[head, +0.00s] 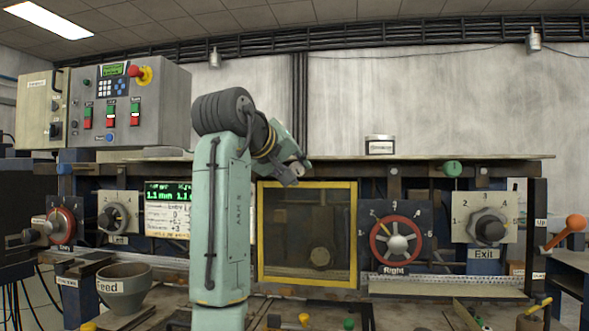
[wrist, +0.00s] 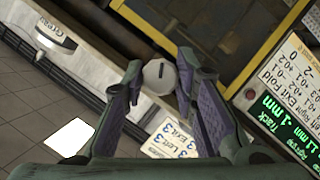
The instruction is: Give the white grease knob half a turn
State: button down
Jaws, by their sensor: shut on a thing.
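The white grease knob (wrist: 159,75) shows in the wrist view as a round pale face with a dark slot. My gripper (wrist: 160,72) has one finger on each side of it and is shut on it, near the fingertips. The slot runs roughly up and down in the wrist view. In the head view my gripper (head: 291,172) is at the top of the yellow-framed window, and I cannot make out the knob there.
The yellow-framed window (head: 262,235) is close below my gripper. A red handwheel (head: 396,240) and the Exit dial (head: 487,227) are to the right. A grey Feed bowl (head: 124,287) is at the lower left.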

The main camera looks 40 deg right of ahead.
jog(key=m+t+y, duration=0.1)
jog(key=m+y, duration=0.1)
jog(key=m, duration=0.1)
jog(key=shift+s+f+m, duration=0.1)
jog(key=shift+f+m, duration=0.05)
jog(key=shift+m, duration=0.25)
jog(key=shift+d+t, duration=0.1)
jog(key=shift+t, duration=0.2)
jog(key=c, duration=1.3)
grip_release()
jog(key=shift+r, duration=0.2)
jog(key=v, duration=1.2)
